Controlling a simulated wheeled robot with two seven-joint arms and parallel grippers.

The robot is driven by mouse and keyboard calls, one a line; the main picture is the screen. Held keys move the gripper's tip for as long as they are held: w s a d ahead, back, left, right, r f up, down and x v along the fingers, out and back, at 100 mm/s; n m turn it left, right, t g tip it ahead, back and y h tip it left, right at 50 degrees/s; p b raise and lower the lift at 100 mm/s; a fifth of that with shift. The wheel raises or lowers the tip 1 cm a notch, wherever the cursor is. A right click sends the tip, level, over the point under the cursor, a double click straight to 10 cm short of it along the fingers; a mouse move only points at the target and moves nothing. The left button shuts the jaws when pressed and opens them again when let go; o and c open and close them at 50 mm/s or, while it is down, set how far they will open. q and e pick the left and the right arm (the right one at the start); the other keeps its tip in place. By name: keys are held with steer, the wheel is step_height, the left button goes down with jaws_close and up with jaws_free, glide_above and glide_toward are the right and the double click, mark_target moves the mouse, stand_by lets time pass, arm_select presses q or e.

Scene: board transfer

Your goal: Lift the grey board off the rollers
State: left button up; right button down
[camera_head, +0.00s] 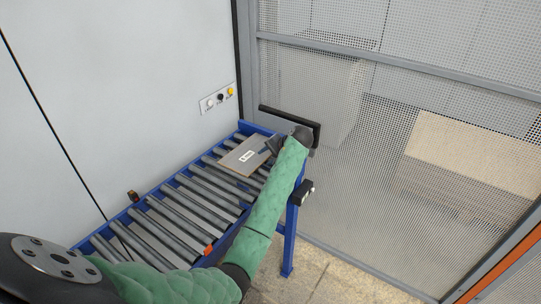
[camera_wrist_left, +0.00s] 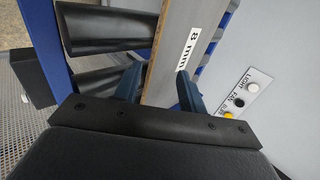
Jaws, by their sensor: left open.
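The grey board (camera_head: 236,163) lies flat on the rollers near the far end of the conveyor, with a small white label on its top face. My left gripper (camera_head: 269,147) is at the board's right edge, and my green-sleeved arm comes in to it from the lower left. The fingers are open. I cannot tell whether either finger touches the board. My right gripper is not in view.
The blue-framed roller conveyor (camera_head: 165,222) runs along a pale wall. A black bar (camera_head: 290,119) stands at its far end, close to my left wrist. A button panel (camera_head: 218,99) is on the wall. A mesh fence (camera_head: 350,150) closes off the right side.

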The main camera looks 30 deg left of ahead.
mark_target(261, 160)
arm_select(q)
steer(key=shift+x, duration=1.4)
steer(key=shift+a+f, duration=0.4)
steer(key=shift+a+r+y, duration=0.25)
steer(key=shift+r+y, duration=0.45)
steer(key=shift+y, duration=0.2)
steer(key=shift+w, duration=0.1)
steer(key=shift+a+r+y, duration=0.2)
steer(key=shift+r+y, duration=0.55)
steer(key=shift+y, duration=0.25)
steer(key=shift+r, duration=0.1)
